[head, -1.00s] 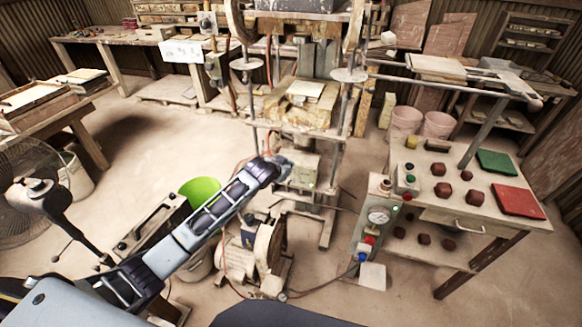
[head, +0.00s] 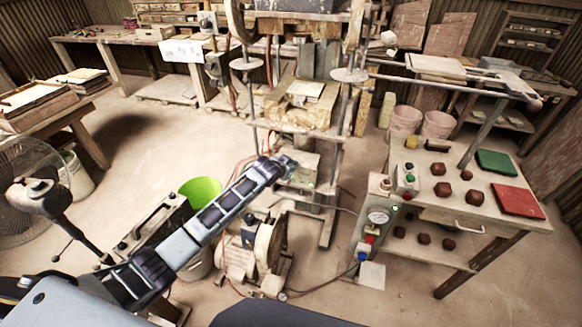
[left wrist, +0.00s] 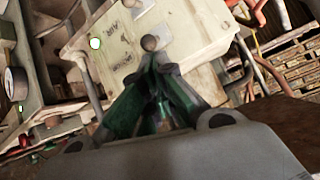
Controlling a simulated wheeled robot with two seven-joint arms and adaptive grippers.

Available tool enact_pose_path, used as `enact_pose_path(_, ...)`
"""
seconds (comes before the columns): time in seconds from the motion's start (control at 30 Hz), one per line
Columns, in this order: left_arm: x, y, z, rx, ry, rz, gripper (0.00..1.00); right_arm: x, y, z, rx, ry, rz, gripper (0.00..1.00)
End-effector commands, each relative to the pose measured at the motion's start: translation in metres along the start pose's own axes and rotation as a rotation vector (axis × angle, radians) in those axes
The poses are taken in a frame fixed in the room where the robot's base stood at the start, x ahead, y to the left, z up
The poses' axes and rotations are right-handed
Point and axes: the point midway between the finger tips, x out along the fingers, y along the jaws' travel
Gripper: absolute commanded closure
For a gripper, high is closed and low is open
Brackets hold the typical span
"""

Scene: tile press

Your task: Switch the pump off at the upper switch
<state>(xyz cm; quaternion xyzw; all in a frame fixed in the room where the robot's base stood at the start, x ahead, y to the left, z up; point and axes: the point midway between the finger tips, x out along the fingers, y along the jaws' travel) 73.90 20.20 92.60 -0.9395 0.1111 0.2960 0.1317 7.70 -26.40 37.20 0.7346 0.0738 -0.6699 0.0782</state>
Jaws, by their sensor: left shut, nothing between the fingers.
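A pale switch box (head: 305,168) is mounted low on the press frame, just right of my left gripper (head: 285,164). In the left wrist view the box (left wrist: 190,35) fills the upper middle, tilted, with a lit green lamp (left wrist: 96,43) on its left part. A round grey knob (left wrist: 150,43) shows right at the tips of my left gripper (left wrist: 153,66); I cannot tell whether they touch. A dark switch-like part (left wrist: 132,4) lies at the picture's top edge. The left fingers are shut and empty. The pump (head: 252,250) stands on the floor below my arm.
The press (head: 300,100) rises behind the box. Hoses and cables run near the box.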

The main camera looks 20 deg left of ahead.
Motion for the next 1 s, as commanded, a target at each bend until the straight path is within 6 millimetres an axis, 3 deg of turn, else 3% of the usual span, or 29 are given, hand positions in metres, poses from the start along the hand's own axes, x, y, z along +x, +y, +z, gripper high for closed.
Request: enact_pose_path(1.0,-0.001,0.0019,0.005,0.006,0.073,-0.023,1.0,0.0089,0.0005,0.0011,0.0,-0.001,0.001,0.6)
